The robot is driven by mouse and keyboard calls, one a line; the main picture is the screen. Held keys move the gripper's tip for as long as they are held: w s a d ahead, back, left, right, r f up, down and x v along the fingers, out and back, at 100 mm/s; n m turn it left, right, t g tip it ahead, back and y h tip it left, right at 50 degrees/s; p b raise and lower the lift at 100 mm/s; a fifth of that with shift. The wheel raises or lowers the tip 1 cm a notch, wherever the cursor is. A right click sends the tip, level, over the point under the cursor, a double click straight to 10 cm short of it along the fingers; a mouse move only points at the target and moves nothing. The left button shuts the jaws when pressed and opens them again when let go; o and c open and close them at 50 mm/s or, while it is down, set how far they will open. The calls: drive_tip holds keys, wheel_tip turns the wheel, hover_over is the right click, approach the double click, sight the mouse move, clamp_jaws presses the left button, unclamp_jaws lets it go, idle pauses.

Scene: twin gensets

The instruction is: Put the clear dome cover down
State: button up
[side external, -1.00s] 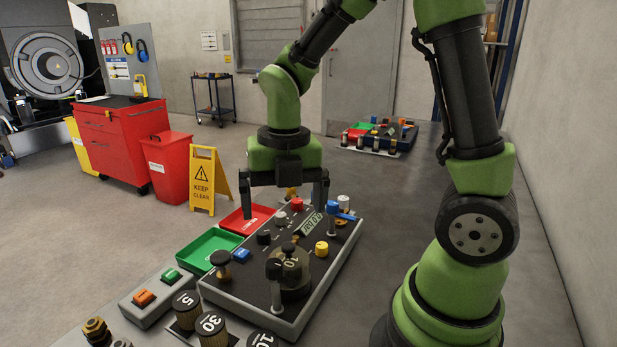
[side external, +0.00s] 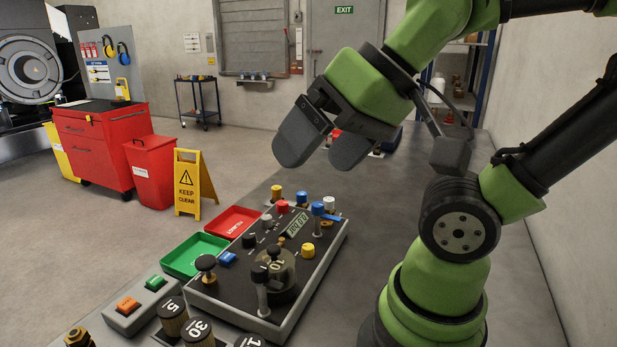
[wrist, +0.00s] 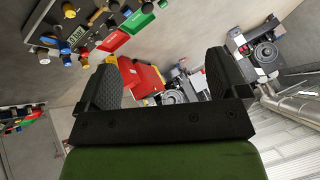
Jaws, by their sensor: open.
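The control panel box (side external: 318,265) stands on the grey bench. What looks like the clear dome cover (side external: 283,262) sits upright on the panel's near half, a see-through round shape around a dark part marked 10. Its exact outline is hard to tell. My gripper (side external: 323,150) is open and empty, raised well above and behind the panel, tilted, and apart from the dome. In the wrist view my two fingers (wrist: 165,82) are spread with nothing between them. The panel's edge (wrist: 82,25) shows at upper left there; I cannot make out the dome in that view.
Green (side external: 193,256) and red (side external: 232,222) trays lie left of the panel. A two-button box (side external: 142,306) and several numbered black knobs (side external: 198,332) are at the front. The bench (side external: 385,225) right of the panel is clear. A yellow sign (side external: 187,183) stands on the floor.

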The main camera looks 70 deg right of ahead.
idle(0.4)
drive_tip(key=m+g+y, duration=0.2)
drive_tip(key=m+y, duration=0.9)
drive_tip(key=m, duration=0.8)
approach(274, 254)
drive_tip(key=f, duration=0.2)
drive_tip(key=x, duration=0.4)
drive_tip(key=shift+w+r, duration=0.15)
drive_tip(key=shift+w, duration=0.1)
drive_tip(key=shift+h, duration=0.3)
drive_tip(key=x, duration=0.5)
drive_tip(key=shift+w+a+r, duration=0.1)
drive_tip(key=shift+w, duration=0.1)
drive_tip(key=c, duration=0.8)
